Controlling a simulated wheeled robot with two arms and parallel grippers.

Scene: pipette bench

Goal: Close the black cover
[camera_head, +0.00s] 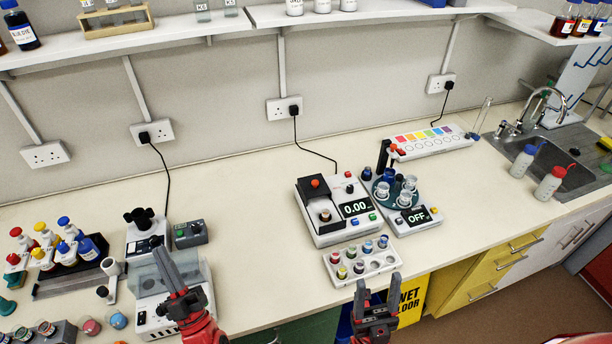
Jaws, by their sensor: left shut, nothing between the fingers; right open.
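The black cover (313,187), with a red knob on its face, stands raised at the back left of the white device (331,236) with the 0.00 display. A small round vial or well (325,215) shows uncovered in front of it. My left gripper (160,254) is shut and empty, over the device with a clear lid at the left, well apart from the cover. My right gripper (377,284) is open and empty at the bench's front edge, in front of and below the cover.
A white rack (340,280) with coloured vials sits between my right gripper and the white device. A round vial holder with an OFF display (417,217) stands right of the device. Bench left of the device is clear; a cable runs behind.

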